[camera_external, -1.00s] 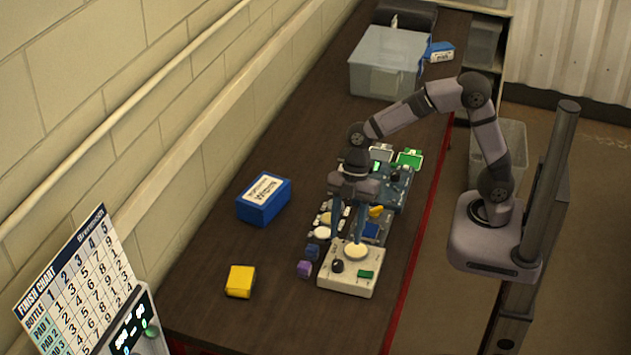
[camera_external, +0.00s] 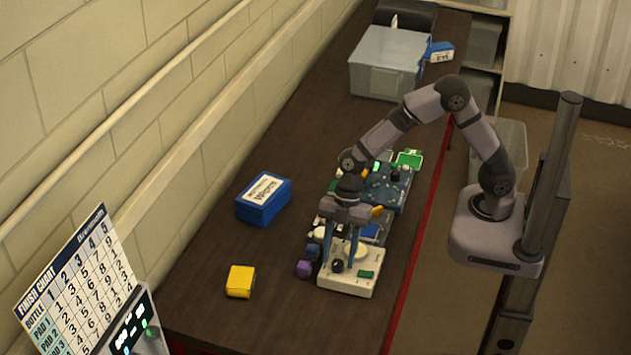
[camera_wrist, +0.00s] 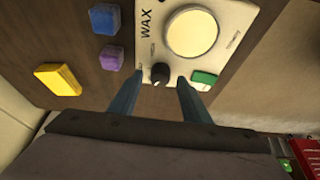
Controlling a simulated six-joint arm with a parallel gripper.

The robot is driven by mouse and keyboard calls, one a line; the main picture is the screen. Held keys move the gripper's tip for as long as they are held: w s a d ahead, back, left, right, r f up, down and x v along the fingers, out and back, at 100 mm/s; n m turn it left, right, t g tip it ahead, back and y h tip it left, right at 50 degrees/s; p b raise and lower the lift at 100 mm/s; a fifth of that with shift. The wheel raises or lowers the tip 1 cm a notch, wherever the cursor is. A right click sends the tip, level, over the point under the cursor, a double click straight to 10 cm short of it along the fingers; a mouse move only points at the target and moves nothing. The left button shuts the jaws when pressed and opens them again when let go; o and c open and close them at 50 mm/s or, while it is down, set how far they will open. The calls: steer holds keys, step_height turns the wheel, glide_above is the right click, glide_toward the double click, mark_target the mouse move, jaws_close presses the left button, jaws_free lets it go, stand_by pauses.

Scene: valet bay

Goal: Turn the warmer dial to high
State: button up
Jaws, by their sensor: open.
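The wax warmer (camera_external: 347,284) is a cream box at the front end of the row of items on the bench. It also shows in the wrist view (camera_wrist: 222,62), with the word WAX, a round pale pad (camera_wrist: 192,32) and a green switch (camera_wrist: 204,79). Its black dial (camera_external: 337,266) sits on the top face, and in the wrist view the dial (camera_wrist: 160,73) shows near the box's edge. My gripper (camera_external: 340,262) points down over the warmer, open, with one finger on each side of the dial. I cannot tell whether the fingers touch it.
A purple block (camera_wrist: 111,57) and a blue block (camera_wrist: 105,18) lie beside the warmer. A yellow block (camera_external: 240,281) and a blue box (camera_external: 263,199) lie to the left. A dark blue tray (camera_external: 388,187) stands behind.

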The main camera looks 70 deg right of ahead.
steer(key=shift+a+f, duration=0.15)
steer(key=shift+f, duration=0.25)
steer(key=c, duration=1)
steer(key=shift+c, duration=0.2)
